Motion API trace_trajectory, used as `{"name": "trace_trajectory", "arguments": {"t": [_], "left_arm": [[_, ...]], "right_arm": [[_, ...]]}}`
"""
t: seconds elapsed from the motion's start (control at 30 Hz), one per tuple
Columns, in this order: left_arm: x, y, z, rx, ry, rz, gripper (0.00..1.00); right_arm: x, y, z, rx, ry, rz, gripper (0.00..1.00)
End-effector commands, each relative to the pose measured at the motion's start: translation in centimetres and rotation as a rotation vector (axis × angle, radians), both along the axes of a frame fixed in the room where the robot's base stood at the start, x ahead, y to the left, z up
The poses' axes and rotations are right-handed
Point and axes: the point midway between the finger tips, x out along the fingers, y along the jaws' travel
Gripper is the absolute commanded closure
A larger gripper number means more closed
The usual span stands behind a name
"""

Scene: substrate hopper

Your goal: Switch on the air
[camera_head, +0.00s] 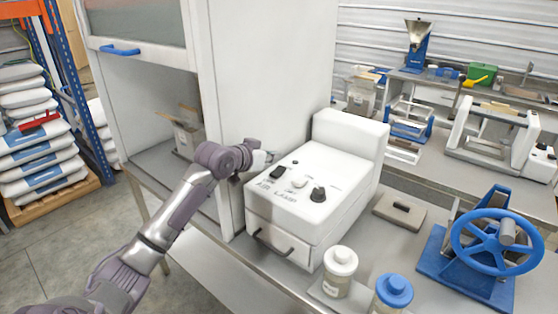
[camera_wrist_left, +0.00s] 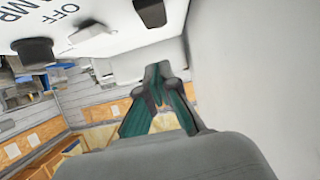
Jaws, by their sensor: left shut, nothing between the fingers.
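A white control box (camera_head: 320,230) stands on the bench, with the words AIR and LAMP printed on its top. A black switch (camera_head: 277,172) sits on the top's left side, nearest my gripper. A small pale knob (camera_head: 299,182) and a black knob (camera_head: 318,194) sit to its right. My left gripper (camera_head: 270,157) is shut and empty at the box's far left edge, beside the switch. In the left wrist view the fingers (camera_wrist_left: 157,88) are together, apart from the black switch (camera_wrist_left: 150,12). The black knob (camera_wrist_left: 36,50) also shows there. My right gripper is not in view.
A tall white cabinet (camera_head: 273,65) stands close behind my left arm. Two jars, one white-lidded (camera_head: 340,262) and one blue-lidded (camera_head: 392,292), stand in front of the box. A blue handwheel device (camera_head: 490,245) is at the right. A drawer handle (camera_head: 272,245) sticks out from the box's front.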

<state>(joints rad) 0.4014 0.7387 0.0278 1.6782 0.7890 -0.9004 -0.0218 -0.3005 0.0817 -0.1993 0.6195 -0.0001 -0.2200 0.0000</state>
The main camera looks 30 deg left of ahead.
Motion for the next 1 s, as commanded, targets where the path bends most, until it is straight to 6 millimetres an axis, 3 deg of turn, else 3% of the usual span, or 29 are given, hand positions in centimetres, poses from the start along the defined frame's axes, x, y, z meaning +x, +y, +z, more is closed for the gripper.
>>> {"name": "trace_trajectory", "arguments": {"t": [0.1,0.4,1.0], "left_arm": [[1.9,-0.2,-1.0,-0.004,0.002,0.001,1.00],[2.9,-0.2,-4.1,-0.001,0.001,0.000,1.00],[3.6,-0.2,-5.1,0.001,0.000,0.001,1.00]], "right_arm": [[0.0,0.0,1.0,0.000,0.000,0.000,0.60],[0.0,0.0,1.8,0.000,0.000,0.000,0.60],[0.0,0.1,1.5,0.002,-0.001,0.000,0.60]]}}
